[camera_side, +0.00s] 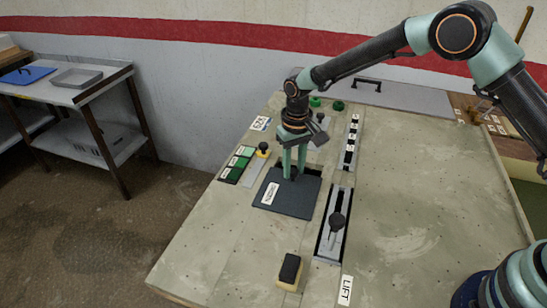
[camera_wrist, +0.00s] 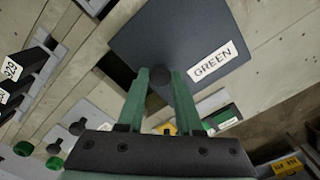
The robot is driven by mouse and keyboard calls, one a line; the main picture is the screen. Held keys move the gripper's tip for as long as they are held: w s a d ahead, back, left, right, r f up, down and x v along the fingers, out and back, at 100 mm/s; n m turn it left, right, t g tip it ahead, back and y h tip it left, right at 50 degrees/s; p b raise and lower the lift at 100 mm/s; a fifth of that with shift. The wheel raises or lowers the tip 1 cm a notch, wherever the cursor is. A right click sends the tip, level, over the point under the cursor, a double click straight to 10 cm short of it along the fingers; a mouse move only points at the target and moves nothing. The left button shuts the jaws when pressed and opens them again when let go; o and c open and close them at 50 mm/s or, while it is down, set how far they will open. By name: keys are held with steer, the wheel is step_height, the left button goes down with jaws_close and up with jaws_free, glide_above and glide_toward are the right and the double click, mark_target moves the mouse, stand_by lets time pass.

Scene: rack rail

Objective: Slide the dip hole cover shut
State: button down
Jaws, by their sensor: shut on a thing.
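The dip hole cover is a dark grey square plate (camera_side: 300,205) lying flat on the bench top, with a white label on it. In the wrist view the plate (camera_wrist: 165,35) fills the upper middle, and its label reads GREEN. My gripper (camera_side: 290,177) points down over the plate's back part. In the wrist view its green fingers (camera_wrist: 160,80) are shut on a small dark knob (camera_wrist: 158,77) at the plate's edge. A dark gap (camera_wrist: 115,70) shows beside the plate there; how much of the hole lies under the plate is hidden.
A slotted lever plate (camera_side: 335,228) stands right of the cover, near a LIFT label (camera_side: 345,290). A black-topped block (camera_side: 290,270) lies in front. Green label tiles (camera_side: 237,163) and a yellow-based knob (camera_side: 263,150) sit behind left.

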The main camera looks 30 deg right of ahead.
steer(key=w+d, duration=0.4)
steer(key=w, duration=0.1)
steer(key=shift+d, duration=0.35)
steer(key=c, duration=0.6)
jaws_free()
steer(key=shift+s, duration=0.1)
steer(key=shift+r, duration=0.1)
steer(key=shift+r, duration=6)
